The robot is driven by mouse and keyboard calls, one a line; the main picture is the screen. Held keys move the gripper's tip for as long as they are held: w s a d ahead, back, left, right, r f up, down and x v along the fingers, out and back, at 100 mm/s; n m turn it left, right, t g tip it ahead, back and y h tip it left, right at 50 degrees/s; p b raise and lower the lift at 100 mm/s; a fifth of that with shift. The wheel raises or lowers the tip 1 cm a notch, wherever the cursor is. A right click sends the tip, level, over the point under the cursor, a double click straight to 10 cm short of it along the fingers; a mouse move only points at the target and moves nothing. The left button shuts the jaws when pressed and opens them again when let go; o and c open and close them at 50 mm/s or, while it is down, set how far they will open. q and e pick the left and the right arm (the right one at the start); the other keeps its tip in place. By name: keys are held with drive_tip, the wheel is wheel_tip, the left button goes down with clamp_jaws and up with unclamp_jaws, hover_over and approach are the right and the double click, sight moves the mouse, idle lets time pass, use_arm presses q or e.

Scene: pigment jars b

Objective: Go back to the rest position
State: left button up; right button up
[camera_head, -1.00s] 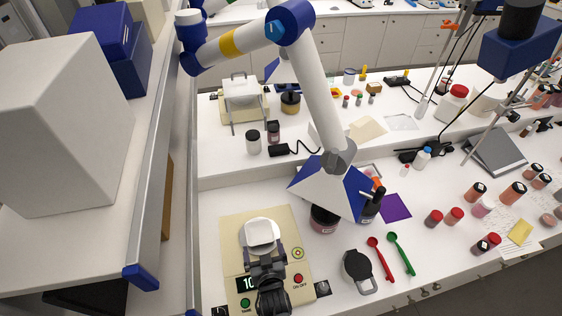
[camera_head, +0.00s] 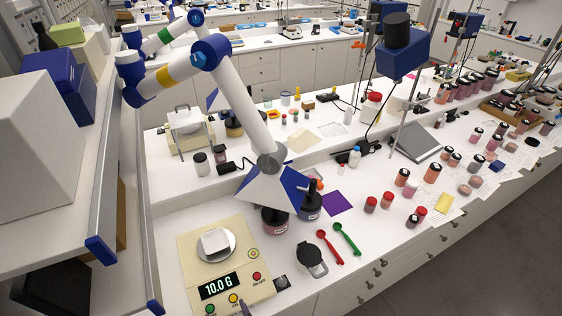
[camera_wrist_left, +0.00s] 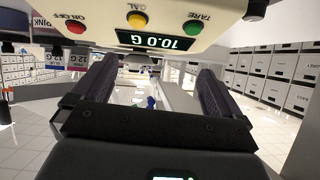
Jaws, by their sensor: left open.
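My left gripper (camera_wrist_left: 156,74) shows in the left wrist view with its two dark fingers apart and nothing between them. In front of it is the edge of the beige digital scale (camera_wrist_left: 125,10), seen upside down, with its buttons and a display reading 10.0 G. In the head view the scale (camera_head: 250,262) stands on the bench with a white square weighing dish (camera_head: 215,241) on its round pan. A small dark tip (camera_head: 244,308) at the bottom edge may be part of my left gripper. My right gripper is in neither view.
A jointed extraction arm with a white hood (camera_head: 270,190) hangs over dark jars behind the scale. A black round device (camera_head: 311,258) and red (camera_head: 325,248) and green (camera_head: 347,238) spoons lie to the right. A shelf rail (camera_head: 80,180) runs along the left.

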use_arm(q)
drive_tip(key=s+a+r+g+h+p, duration=0.1)
drive_tip(key=s+a+r+p, duration=0.1)
drive_tip(key=s+a, duration=0.15)
drive_tip(key=s+a+r+h+p, duration=0.1)
drive_tip(key=s+a+r+p, duration=0.1)
drive_tip(key=s+a, duration=0.15)
drive_tip(key=s+d+r+m+g+h+p, duration=0.1)
drive_tip(key=s+r+m+g+h, duration=0.3)
drive_tip(key=s+r, duration=0.7)
drive_tip(key=shift+s+r+m+g, duration=0.4)
drive_tip(key=shift+r+m+g, duration=0.6)
drive_tip(key=shift+m, duration=0.5)
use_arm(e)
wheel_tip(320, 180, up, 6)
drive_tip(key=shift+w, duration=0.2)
use_arm(q)
drive_tip(key=shift+f, duration=0.1)
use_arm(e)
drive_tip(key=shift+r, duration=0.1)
